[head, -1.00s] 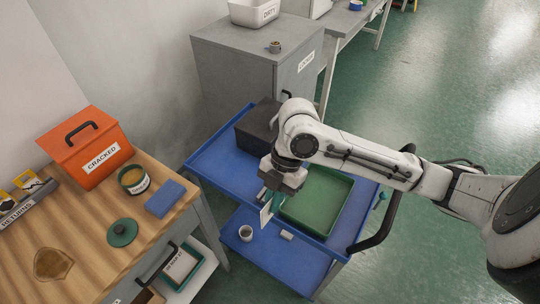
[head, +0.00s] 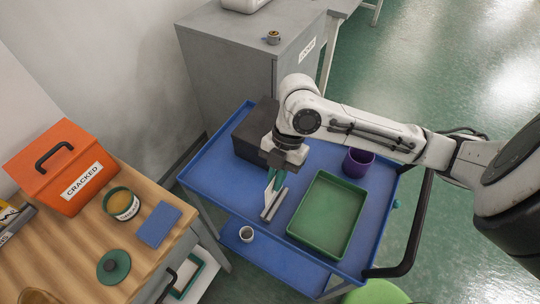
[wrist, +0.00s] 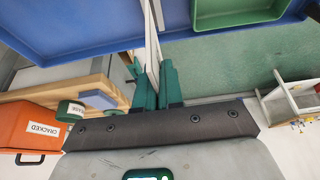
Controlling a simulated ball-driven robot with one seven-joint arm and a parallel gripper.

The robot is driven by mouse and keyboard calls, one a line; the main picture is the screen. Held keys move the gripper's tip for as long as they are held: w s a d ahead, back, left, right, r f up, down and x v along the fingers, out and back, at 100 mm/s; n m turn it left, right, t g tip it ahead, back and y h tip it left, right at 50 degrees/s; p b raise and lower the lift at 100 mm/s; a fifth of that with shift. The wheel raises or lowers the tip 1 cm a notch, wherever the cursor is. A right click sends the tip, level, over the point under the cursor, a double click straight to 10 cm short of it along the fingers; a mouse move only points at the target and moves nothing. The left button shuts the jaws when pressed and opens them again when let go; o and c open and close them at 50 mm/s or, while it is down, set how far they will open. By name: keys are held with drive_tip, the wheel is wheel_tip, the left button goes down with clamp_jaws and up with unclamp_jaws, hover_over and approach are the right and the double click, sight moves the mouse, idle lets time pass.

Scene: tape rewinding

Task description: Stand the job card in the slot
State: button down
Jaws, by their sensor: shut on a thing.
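My gripper (head: 276,179) is shut on the white job card (head: 268,187), over the blue cart. The card hangs upright beneath the fingers. In the wrist view the card (wrist: 151,45) shows almost edge-on between the green fingertips (wrist: 157,88). A narrow grey bar-shaped holder (head: 275,204), which looks like the slot piece, lies on the cart top just below and to the right of the card. The card's lower edge is close to the holder; I cannot tell whether it touches or is in the slot.
A green tray (head: 312,244) sits right of the holder on the blue cart (head: 215,175). A dark box (head: 247,140) and purple cup (head: 358,163) stand behind. The wooden bench (head: 80,243) is at left.

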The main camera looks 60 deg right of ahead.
drive_tip(key=shift+w+d+f+b, duration=0.1)
drive_tip(key=shift+f+b, duration=1.2)
drive_tip(key=shift+f, duration=0.35)
drive_tip(key=shift+w+d+f+b, duration=0.1)
drive_tip(key=shift+f+b, duration=1.15)
drive_tip(key=shift+f, duration=0.35)
drive_tip(key=shift+d+f+b, duration=0.1)
drive_tip(key=shift+f+b, duration=0.9)
drive_tip(key=shift+b, duration=0.35)
idle(0.7)
drive_tip(key=shift+a+f+b, duration=0.3)
drive_tip(key=shift+f+b, duration=0.15)
drive_tip(key=shift+b, duration=0.05)
idle(0.4)
drive_tip(key=c, duration=0.7)
unclamp_jaws()
drive_tip(key=shift+f, duration=0.15)
drive_tip(key=shift+p+v, duration=0.85)
drive_tip(key=shift+v, duration=0.4)
drive_tip(key=shift+a+r+p, duration=0.1)
drive_tip(key=shift+r+p, duration=1.05)
drive_tip(key=shift+r, duration=0.45)
drive_tip(key=shift+a+r+p, duration=0.15)
drive_tip(key=shift+r+p, duration=1)
drive_tip(key=shift+r, duration=0.45)
